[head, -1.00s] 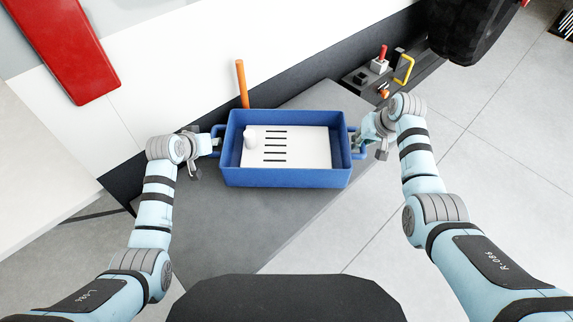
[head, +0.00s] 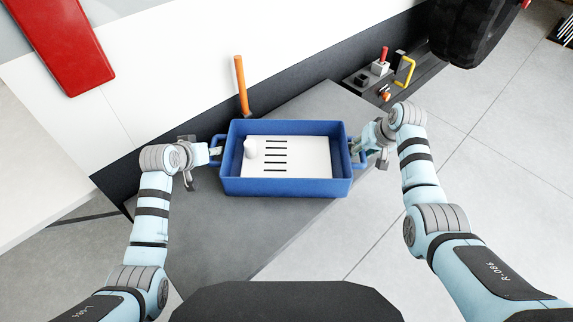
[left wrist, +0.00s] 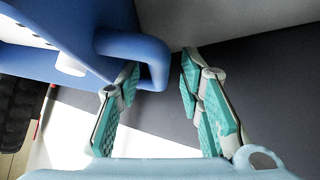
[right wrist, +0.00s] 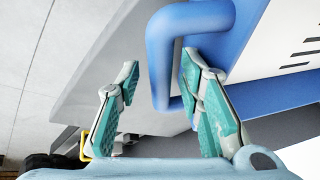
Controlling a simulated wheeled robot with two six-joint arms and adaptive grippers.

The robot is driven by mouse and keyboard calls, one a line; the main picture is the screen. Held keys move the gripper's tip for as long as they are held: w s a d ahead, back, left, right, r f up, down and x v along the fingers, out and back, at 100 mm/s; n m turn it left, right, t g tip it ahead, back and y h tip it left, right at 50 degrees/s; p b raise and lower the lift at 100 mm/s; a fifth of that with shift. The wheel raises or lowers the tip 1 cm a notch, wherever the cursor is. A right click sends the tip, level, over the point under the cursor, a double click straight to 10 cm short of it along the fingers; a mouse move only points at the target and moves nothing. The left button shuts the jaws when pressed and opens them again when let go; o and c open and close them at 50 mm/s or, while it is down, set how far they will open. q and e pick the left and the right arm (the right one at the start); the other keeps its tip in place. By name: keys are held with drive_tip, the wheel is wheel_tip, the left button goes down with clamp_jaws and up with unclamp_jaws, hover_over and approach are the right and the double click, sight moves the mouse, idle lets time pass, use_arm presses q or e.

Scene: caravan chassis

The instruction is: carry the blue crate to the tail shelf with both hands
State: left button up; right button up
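The blue crate (head: 285,187) is over a grey surface (head: 215,240) in the head view. Whether it touches that surface I cannot tell. It holds a white slotted panel (head: 310,157) and a small white rounded piece (head: 251,149). My left gripper (left wrist: 158,80) has its fingers apart around the bar of the crate's left handle (left wrist: 158,60), one finger inside the loop. My right gripper (right wrist: 158,75) likewise straddles the right handle (right wrist: 160,55), one finger inside the loop. A gap shows between each bar and the outer finger. I cannot tell which surface is the tail shelf.
An orange post (head: 241,85) stands just behind the crate. The white caravan wall (head: 190,70) with a red panel (head: 65,45) runs behind. Small fittings (head: 382,70) and a black tire (head: 470,30) are at upper right. Tiled floor (head: 500,160) lies open at right.

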drive_tip(key=shift+r, duration=0.1)
use_arm(q)
drive_tip(key=v, duration=1)
use_arm(e)
drive_tip(key=v, duration=1.2)
use_arm(q)
drive_tip(key=shift+w, duration=0.1)
use_arm(e)
drive_tip(key=shift+a, duration=0.1)
